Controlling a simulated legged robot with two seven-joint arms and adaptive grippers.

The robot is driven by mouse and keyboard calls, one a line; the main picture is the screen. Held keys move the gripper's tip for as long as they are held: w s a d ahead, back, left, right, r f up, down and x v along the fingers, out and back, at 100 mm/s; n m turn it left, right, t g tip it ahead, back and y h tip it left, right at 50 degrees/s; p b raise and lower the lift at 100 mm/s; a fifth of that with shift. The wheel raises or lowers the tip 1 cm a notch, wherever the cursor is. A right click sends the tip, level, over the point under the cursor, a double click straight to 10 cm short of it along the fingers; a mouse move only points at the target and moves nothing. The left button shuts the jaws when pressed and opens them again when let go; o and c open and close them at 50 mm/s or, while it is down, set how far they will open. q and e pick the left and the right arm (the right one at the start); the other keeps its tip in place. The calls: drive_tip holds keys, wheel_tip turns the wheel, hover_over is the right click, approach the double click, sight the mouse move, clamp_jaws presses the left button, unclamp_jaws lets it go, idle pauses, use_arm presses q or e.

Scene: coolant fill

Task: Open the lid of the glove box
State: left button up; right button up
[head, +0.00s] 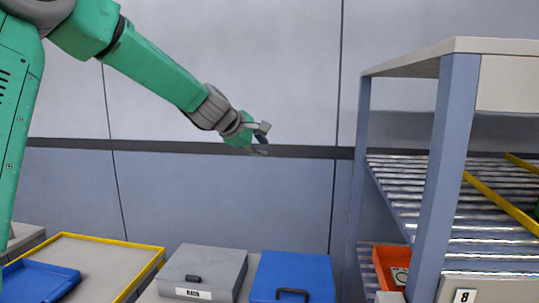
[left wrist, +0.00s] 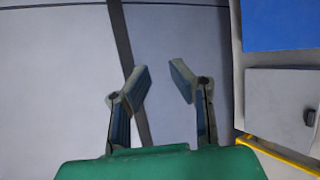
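Two lidded boxes stand side by side at the bottom of the head view. One is a grey box (head: 215,265) with a dark handle and a white label too small to read. The other is a blue box (head: 305,268) with a dark handle at its front. Both lids look shut, and I cannot tell which is the glove box. My left gripper (head: 264,139) is open and empty, in the air well above the boxes. In the left wrist view its fingers (left wrist: 160,78) are apart; the grey box (left wrist: 275,100) and blue box (left wrist: 282,22) lie at the right.
A yellow-edged tray (head: 158,258) with a blue bin (head: 40,284) stands at the left. A shelf rack with a blue-grey post (head: 443,170) and roller shelves stands at the right, with an orange bin (head: 385,267) low in it. The space above the boxes is clear.

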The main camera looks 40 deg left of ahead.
use_arm(q)
drive_tip(key=shift+v, duration=0.75)
drive_tip(key=shift+a, duration=0.15)
